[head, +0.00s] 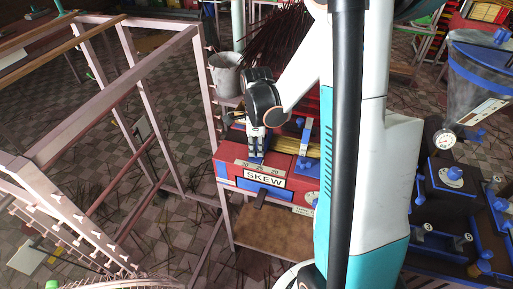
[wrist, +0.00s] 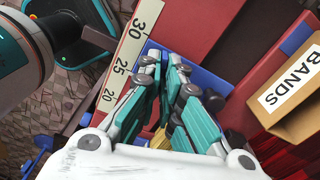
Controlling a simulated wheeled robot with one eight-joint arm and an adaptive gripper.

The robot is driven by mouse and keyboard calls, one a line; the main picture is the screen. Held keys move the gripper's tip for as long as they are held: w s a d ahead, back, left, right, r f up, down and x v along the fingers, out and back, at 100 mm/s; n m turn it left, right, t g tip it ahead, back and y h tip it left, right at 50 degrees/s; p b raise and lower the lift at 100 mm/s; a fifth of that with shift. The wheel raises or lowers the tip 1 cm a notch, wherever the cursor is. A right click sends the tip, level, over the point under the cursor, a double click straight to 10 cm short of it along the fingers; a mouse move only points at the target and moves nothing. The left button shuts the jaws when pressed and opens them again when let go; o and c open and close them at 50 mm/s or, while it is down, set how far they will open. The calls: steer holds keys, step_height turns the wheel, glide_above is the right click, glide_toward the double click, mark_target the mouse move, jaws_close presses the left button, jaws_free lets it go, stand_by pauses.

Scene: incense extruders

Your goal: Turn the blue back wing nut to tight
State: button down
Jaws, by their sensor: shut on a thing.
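My gripper (head: 256,152) points down at the left part of the red box with the SKEW label (head: 264,177). Its fingers are closed together over a blue strap (head: 255,162) on the box top. In the wrist view the fingertips of my gripper (wrist: 167,62) meet at the blue strap (wrist: 214,82), beside the number scale (wrist: 124,62). The blue back wing nut is hidden between the fingers, so its angle cannot be seen. A second blue strap (head: 304,139) with a blue knob stands to the right, across yellow sticks (head: 312,147).
A cardboard box labelled BANDS (wrist: 290,88) stands close to the right of my fingers. A grey bucket (head: 225,76) and dark red sticks (head: 275,38) are behind. A pale wooden rack (head: 104,150) fills the left. Blue-trimmed fixtures (head: 447,178) stand at the right.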

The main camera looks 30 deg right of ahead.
steer(key=c, duration=1.8)
jaws_free()
steer(key=shift+r, duration=0.1)
step_height(320, 180, up, 12)
steer(key=shift+f, duration=0.1)
